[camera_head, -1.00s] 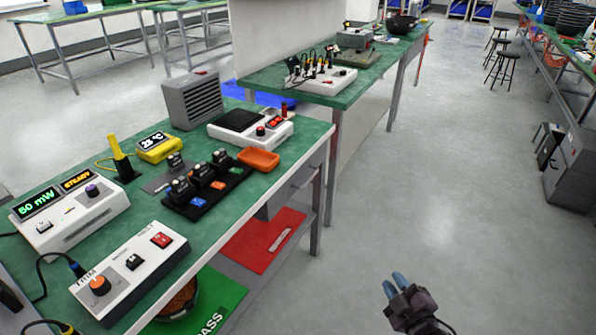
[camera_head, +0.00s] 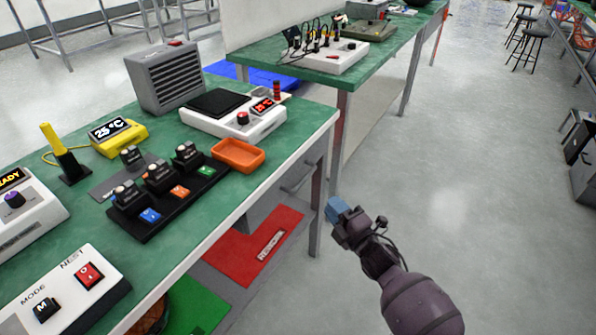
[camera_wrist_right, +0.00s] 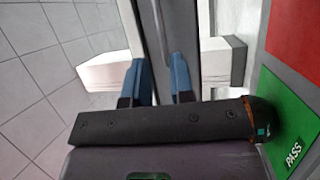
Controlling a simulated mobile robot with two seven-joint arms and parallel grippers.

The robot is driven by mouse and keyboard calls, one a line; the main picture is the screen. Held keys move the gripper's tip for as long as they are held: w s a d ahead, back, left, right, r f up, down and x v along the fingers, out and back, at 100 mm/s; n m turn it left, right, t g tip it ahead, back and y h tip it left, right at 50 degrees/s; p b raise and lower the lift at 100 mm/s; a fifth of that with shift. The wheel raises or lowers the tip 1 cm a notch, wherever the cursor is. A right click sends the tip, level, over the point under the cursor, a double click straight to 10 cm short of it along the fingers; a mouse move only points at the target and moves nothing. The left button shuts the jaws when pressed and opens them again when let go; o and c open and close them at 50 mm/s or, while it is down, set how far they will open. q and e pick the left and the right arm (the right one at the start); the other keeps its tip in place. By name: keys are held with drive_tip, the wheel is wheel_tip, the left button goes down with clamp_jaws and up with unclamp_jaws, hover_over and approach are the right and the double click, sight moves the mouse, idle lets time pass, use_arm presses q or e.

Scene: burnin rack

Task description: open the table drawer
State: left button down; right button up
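The green-topped table (camera_head: 225,205) fills the left of the head view. Under its top, near the right end, the grey drawer front with a handle (camera_head: 298,180) shows at a steep angle; I cannot tell whether it is fully closed. My right gripper (camera_head: 337,209) is in front of the table's right end, to the right of the handle and apart from it in the head view. In the right wrist view its two blue fingers (camera_wrist_right: 161,80) stand apart, with a grey strip visible beyond the gap. Nothing is clearly held. My left gripper is out of view.
A red mat (camera_head: 258,245) and a green mat (camera_head: 190,305) lie on the lower shelf. A table leg (camera_head: 318,205) stands close to my right gripper. Devices and an orange tray (camera_head: 238,155) sit on the tabletop.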

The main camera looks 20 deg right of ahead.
sight(307, 175)
drive_tip(key=shift+b+x, duration=0.95)
drive_tip(key=shift+x, duration=4.9)
drive_tip(key=shift+c, duration=0.5)
clamp_jaws()
